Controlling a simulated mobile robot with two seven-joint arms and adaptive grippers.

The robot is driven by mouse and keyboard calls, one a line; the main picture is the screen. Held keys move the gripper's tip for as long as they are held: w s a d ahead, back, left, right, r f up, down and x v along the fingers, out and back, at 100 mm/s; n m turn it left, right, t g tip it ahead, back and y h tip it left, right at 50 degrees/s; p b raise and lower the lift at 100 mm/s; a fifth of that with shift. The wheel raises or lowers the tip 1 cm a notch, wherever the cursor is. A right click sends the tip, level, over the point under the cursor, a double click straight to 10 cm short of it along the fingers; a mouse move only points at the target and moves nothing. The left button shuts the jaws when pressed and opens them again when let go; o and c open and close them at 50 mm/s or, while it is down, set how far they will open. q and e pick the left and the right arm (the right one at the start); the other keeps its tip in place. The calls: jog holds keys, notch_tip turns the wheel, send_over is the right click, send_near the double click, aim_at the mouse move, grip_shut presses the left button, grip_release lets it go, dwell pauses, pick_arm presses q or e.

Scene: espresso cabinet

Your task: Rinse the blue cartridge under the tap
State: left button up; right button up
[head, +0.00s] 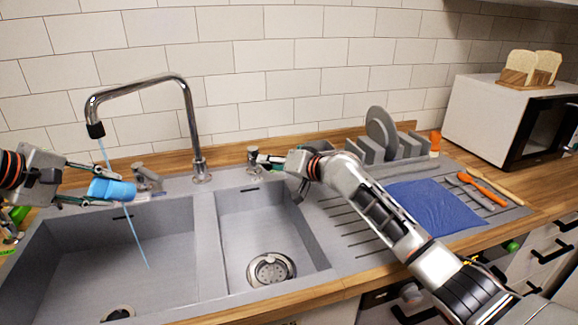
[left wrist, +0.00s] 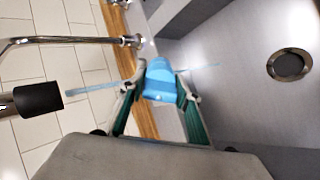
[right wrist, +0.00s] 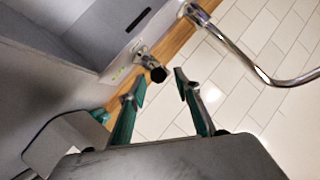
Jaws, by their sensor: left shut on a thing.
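The blue cartridge (head: 112,190) is held over the left basin, below the spout of the chrome tap (head: 95,128). My left gripper (head: 92,188) is shut on it; the left wrist view shows the cartridge (left wrist: 160,80) between both fingers. A thin water stream (head: 103,154) runs from the spout down to the cartridge and shows again below it, slanting into the basin. My right gripper (head: 268,160) is by the right tap handle (head: 252,155). In the right wrist view its fingers are apart, with the dark-ended handle (right wrist: 157,73) just beyond the fingertips; contact is not visible.
The double sink (head: 205,235) has a left handle (head: 147,176) behind it. A dish rack (head: 395,145), a blue cloth (head: 435,207) and orange-handled utensils (head: 482,188) lie right of the basins. A toaster oven (head: 500,115) holding up bread stands at the far right.

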jog(key=v, duration=0.8)
jog(key=shift+s, duration=0.15)
jog(key=shift+d+r, duration=0.1)
jog(key=shift+d, duration=0.05)
dwell(0.5)
jog(key=shift+d, duration=0.1)
jog(key=c, duration=0.9)
jog(key=d+m, duration=0.2)
jog(key=w+d+f+m+t+y, duration=0.1)
jog(key=m, duration=0.2)
jog(key=w+d+m+t, duration=0.1)
jog(key=d+m, duration=0.1)
jog(key=shift+d+f+y, duration=0.3)
jog(key=shift+d+f, duration=0.05)
jog(key=shift+d, duration=0.05)
grip_shut()
jog(key=shift+w+m, duration=0.2)
jog(key=shift+m, duration=0.1)
jog(key=x, duration=0.9)
jog(key=shift+r, duration=0.1)
jog(key=shift+s+a+f, duration=0.15)
jog(key=shift+s+a, duration=0.1)
jog(key=shift+a, duration=0.4)
jog(key=shift+s+a+f, duration=0.2)
jog(key=shift+s+a, duration=0.05)
jog(key=shift+a, duration=0.4)
jog(key=shift+s+a+f, duration=0.15)
jog(key=shift+s+a, duration=0.1)
jog(key=shift+a, duration=0.4)
